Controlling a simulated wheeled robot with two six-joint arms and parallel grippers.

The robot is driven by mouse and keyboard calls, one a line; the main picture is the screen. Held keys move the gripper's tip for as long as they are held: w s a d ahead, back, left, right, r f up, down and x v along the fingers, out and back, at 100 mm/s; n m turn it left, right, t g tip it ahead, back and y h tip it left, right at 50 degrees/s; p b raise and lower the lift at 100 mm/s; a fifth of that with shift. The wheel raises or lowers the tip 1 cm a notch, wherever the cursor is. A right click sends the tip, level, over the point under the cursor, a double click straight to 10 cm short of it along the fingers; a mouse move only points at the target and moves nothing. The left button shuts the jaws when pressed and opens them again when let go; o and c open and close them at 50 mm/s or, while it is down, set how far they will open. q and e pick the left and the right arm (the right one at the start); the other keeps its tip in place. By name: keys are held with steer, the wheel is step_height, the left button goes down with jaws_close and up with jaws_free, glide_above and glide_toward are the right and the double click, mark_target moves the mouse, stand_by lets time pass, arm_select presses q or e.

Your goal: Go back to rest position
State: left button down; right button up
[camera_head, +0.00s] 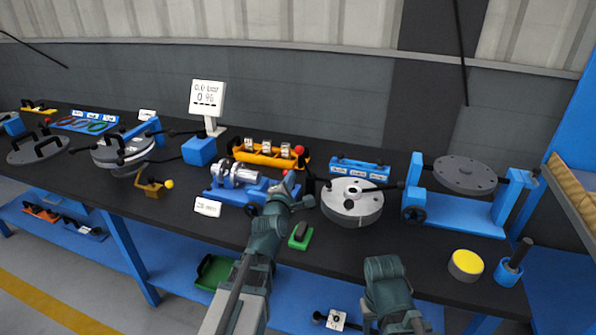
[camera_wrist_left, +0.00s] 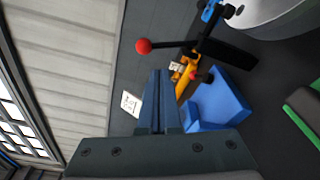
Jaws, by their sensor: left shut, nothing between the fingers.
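My left arm reaches up from the bottom of the head view over the dark bench. Its gripper (camera_head: 290,183) is above the bench, between the blue fixture with the silver cylinder (camera_head: 237,174) and the round grey flanged shell (camera_head: 351,203). In the left wrist view the two fingers (camera_wrist_left: 160,85) lie together, shut with nothing between them. A lever with a red ball (camera_wrist_left: 144,46) shows just beyond the fingertips; I cannot tell whether it is near enough to touch. Part of my right arm shows at the bottom right of the head view, but its gripper is out of frame.
A green-edged block (camera_head: 300,237) lies beside my left arm. A blue stand with a grey disc (camera_head: 465,174), a yellow-topped cylinder (camera_head: 466,264) and a blue post holder (camera_head: 510,268) stand at the right. An orange rack (camera_head: 268,154) is behind.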

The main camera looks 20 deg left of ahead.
arm_select(q)
steer(key=s+d+f+m+g+h+p, duration=0.1)
steer(key=s+d+f+m+g+p, duration=0.1)
steer(key=d+m, duration=0.3)
steer(key=s+d+f+m+g+h+p, duration=0.1)
steer(key=s+d+f+m+g, duration=0.3)
steer(key=d+m, duration=0.1)
steer(key=s+d+f+m+g+h+p, duration=0.1)
steer(key=s+d+f+m+g+p, duration=0.1)
steer(key=s+d+f+m+g, duration=0.1)
steer(key=shift+s+d+f+m+g+h+p, duration=0.1)
steer(key=shift+s+d+f+m, duration=0.1)
steer(key=shift+d+m, duration=0.3)
steer(key=shift+s+d+f+m+g+h+p, duration=0.1)
steer(key=shift+s+d+f+m, duration=0.1)
steer(key=shift+d+m, duration=0.35)
steer(key=shift+s+d+f+m+g+h+p, duration=0.1)
steer(key=shift+s+d+m, duration=0.1)
steer(key=shift+d+m, duration=0.3)
steer(key=s+d+m+g+y+p, duration=0.1)
steer(key=s+m+g, duration=0.3)
steer(key=s, duration=0.4)
steer(key=s+d+f+m+g+y+p, duration=0.1)
steer(key=s+m+g+y+p, duration=0.1)
steer(key=s+m+g, duration=0.2)
steer(key=s+m, duration=0.3)
steer(key=s, duration=0.2)
steer(key=shift+s+f, duration=0.25)
steer(key=shift+m, duration=0.25)
